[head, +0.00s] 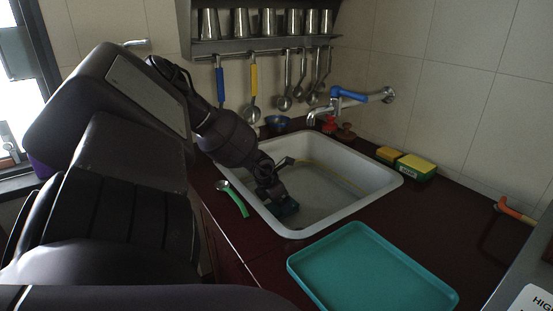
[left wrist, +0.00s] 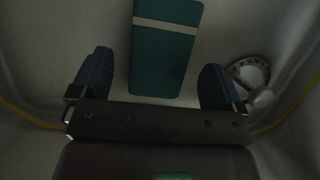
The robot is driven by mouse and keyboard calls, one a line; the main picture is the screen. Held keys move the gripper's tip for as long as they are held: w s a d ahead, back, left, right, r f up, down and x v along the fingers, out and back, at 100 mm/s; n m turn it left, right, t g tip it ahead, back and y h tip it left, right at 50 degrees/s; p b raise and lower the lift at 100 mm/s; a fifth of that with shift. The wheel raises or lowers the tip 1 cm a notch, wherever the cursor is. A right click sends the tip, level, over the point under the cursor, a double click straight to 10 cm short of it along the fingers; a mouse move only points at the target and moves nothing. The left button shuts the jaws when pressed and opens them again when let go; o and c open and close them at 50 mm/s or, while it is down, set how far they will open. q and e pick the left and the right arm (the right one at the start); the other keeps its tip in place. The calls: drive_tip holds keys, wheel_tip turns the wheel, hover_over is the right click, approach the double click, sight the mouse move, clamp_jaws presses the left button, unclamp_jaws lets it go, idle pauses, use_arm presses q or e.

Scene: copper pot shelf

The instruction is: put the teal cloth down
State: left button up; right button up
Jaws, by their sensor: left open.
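The teal cloth (left wrist: 160,65) is a flat dark-teal rectangle with a pale stripe near its far end. In the left wrist view it lies between and beyond my open fingers, with a gap on either side, over the pale sink floor. My left gripper (left wrist: 155,80) is open. In the head view my left gripper (head: 284,205) reaches down into the white sink (head: 385,185) near its front left side. The arm and gripper hide most of the cloth there. My right gripper is not in view.
A teal tray (head: 375,275) lies on the dark red counter in front of the sink. A green-handled scoop (head: 235,200) lies at the sink's left edge. The drain (left wrist: 248,73) is right of the cloth.

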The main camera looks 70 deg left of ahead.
use_arm(q)
drive_tip(key=p+v, duration=0.4)
drive_tip(key=v, duration=0.5)
drive_tip(key=shift+r, duration=0.2)
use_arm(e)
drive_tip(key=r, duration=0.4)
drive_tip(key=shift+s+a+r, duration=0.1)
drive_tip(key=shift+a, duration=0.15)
use_arm(q)
drive_tip(key=shift+s, duration=0.15)
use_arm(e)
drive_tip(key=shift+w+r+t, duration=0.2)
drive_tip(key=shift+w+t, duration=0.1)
